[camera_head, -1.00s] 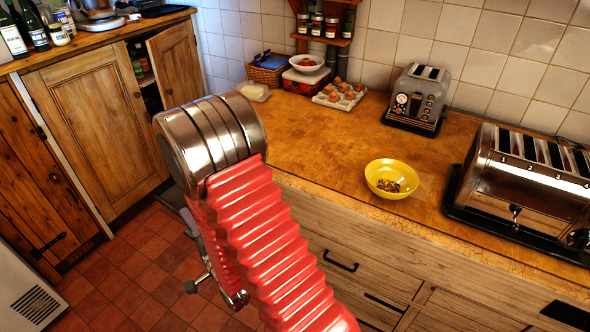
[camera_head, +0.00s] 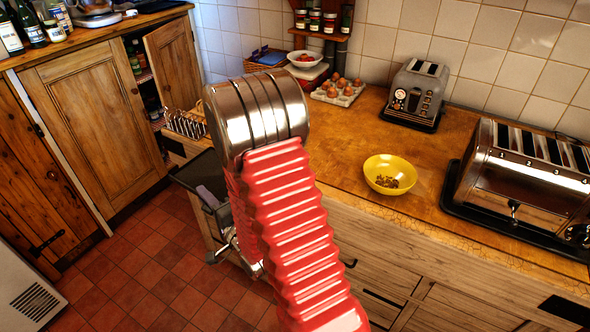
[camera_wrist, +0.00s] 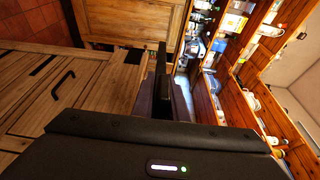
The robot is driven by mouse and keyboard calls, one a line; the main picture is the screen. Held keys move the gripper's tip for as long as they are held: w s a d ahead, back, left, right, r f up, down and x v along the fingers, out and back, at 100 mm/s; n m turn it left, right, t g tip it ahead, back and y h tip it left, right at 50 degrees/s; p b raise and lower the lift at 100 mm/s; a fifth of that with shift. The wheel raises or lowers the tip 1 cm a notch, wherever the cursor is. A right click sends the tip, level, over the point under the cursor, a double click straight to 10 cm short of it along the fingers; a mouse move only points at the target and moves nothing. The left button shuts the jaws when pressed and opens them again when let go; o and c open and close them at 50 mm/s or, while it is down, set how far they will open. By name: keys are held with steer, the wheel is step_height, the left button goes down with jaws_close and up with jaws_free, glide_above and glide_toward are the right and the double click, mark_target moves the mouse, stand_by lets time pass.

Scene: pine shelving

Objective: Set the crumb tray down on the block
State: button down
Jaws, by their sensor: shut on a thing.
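The crumb tray (camera_head: 193,171) is a thin dark sheet, partly hidden behind my arm at the left end of the counter front in the head view. In the wrist view it shows nearly edge-on as a dark strip (camera_wrist: 162,62) between the fingers. My gripper (camera_wrist: 165,98), with grey-purple fingers, is shut on it. The tray is held in the air, above the red tiled floor. I cannot make out the block for certain in either view.
The wooden counter (camera_head: 345,150) carries a yellow bowl (camera_head: 390,174), a small toaster (camera_head: 414,95), a large toaster (camera_head: 520,180) and an egg tray (camera_head: 338,92). A toast rack (camera_head: 186,123) stands left of my arm. A cupboard door (camera_head: 174,62) hangs open.

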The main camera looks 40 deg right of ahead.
steer(key=shift+y, duration=0.3)
steer(key=d+r, duration=0.1)
steer(key=d, duration=0.3)
steer(key=s+d, duration=0.1)
steer(key=d, duration=0.3)
steer(key=s+d+r, duration=0.1)
steer(key=d, duration=0.3)
steer(key=shift+s+d+r, duration=0.1)
steer(key=shift+d+r, duration=0.2)
steer(key=shift+d, duration=0.05)
steer(key=s+d+r, duration=0.1)
steer(key=s+d, duration=0.6)
steer(key=d, duration=0.4)
steer(key=shift+s+n+y, duration=0.3)
steer(key=shift+s, duration=0.1)
steer(key=shift+f, duration=0.1)
step_height(320, 180, down, 7)
steer(key=shift+d+f, duration=0.1)
steer(key=shift+f, duration=0.25)
steer(key=c, duration=1.7)
jaws_free()
steer(key=shift+o, duration=0.2)
